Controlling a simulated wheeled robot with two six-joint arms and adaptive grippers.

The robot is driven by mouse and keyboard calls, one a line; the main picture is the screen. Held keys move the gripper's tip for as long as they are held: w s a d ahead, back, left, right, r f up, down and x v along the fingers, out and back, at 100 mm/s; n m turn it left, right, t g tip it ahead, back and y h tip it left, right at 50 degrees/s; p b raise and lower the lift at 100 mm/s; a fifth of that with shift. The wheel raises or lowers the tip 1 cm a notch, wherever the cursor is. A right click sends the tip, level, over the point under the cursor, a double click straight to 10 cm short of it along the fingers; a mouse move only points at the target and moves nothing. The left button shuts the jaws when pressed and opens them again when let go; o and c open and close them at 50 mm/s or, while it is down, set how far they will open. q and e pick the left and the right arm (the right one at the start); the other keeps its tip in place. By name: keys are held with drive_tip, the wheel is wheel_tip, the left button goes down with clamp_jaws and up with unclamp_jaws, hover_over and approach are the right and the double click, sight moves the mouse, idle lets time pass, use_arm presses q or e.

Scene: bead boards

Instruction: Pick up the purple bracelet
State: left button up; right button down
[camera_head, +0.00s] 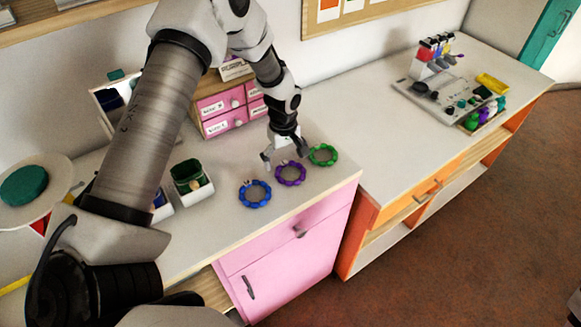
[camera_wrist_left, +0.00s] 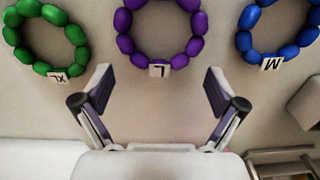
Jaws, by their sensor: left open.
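The purple bracelet (camera_head: 291,174) lies flat on the white top of the pink cabinet, between a blue bracelet (camera_head: 255,194) and a green bracelet (camera_head: 323,155). My left gripper (camera_head: 284,158) is above and just behind the purple bracelet, open and empty. In the left wrist view the purple bracelet (camera_wrist_left: 123,44) is ahead of the open fingers (camera_wrist_left: 158,98), its tag reading L facing the gripper and its far edge cut off. The green bracelet (camera_wrist_left: 82,54) with an XL tag and the blue bracelet (camera_wrist_left: 243,40) with an M tag lie to either side. My right gripper is not in view.
A pink drawer box (camera_head: 221,107) stands behind the bracelets. A small bin with green contents (camera_head: 204,193) is left of the blue bracelet. A grey tray (camera_head: 412,91) with coloured items sits on the far right counter, whose near part is clear.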

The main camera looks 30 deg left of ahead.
use_arm(q)
drive_tip(key=shift+w+a+f, duration=0.2)
drive_tip(key=shift+f, duration=0.35)
drive_tip(key=shift+d, duration=0.1)
drive_tip(key=shift+s+d+r, duration=0.1)
drive_tip(key=shift+s+r, duration=0.05)
drive_tip(key=c, duration=0.5)
drive_tip(key=shift+s, duration=0.15)
drive_tip(key=c, duration=0.7)
